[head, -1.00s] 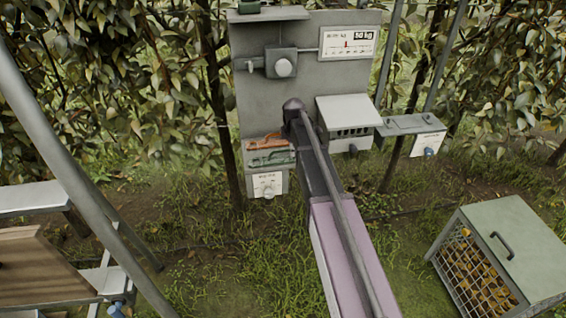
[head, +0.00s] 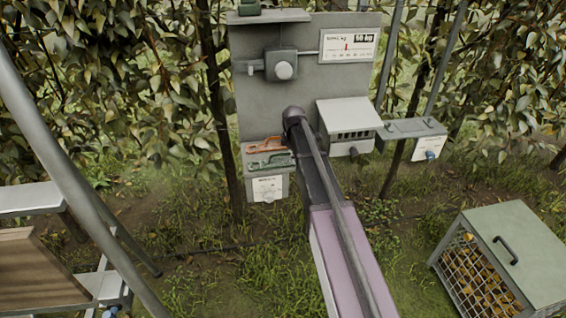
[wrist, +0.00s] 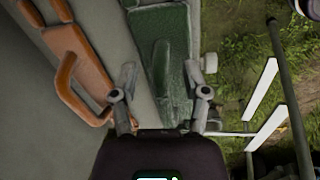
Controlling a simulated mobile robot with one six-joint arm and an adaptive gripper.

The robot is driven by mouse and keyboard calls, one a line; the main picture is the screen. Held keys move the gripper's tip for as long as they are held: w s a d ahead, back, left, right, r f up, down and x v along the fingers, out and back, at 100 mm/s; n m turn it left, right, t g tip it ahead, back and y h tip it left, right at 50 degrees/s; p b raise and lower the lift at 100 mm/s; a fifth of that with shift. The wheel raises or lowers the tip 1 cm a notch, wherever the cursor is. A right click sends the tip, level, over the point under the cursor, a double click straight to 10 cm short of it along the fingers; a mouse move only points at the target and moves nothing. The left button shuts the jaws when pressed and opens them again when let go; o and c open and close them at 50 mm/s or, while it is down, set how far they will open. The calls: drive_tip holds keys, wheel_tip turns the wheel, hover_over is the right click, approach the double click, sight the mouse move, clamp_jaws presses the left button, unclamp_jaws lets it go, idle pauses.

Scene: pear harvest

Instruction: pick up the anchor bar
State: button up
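Two bar-like pieces with raised handles lie side by side in a holder at the foot of the grey panel: an orange one (head: 266,146) and a green one (head: 272,161). The frames do not label either as the anchor bar. In the wrist view the green piece (wrist: 160,45) lies straight ahead, its raised grip (wrist: 163,85) between the fingers of my gripper (wrist: 165,95). The fingers are spread, with a gap visible on each side of the grip. The orange piece (wrist: 78,60) is left of the left finger. My gripper is hidden in the head view.
A pale slotted box (head: 349,115) sits right of the holder (head: 267,188). A green-topped mesh crate (head: 518,245) stands at lower right. A metal pole (head: 75,170) crosses the left.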

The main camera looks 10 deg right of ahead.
clamp_jaws()
drive_tip(key=shift+r, duration=0.2)
wheel_tip(320, 180, up, 3)
drive_tip(key=p, duration=0.3)
drive_tip(key=shift+f, duration=0.1)
drive_tip(key=s+a+r+p, duration=0.1)
drive_tip(key=s+p, duration=0.1)
drive_tip(key=s, duration=1.4)
drive_tip(key=shift+r, duration=0.4)
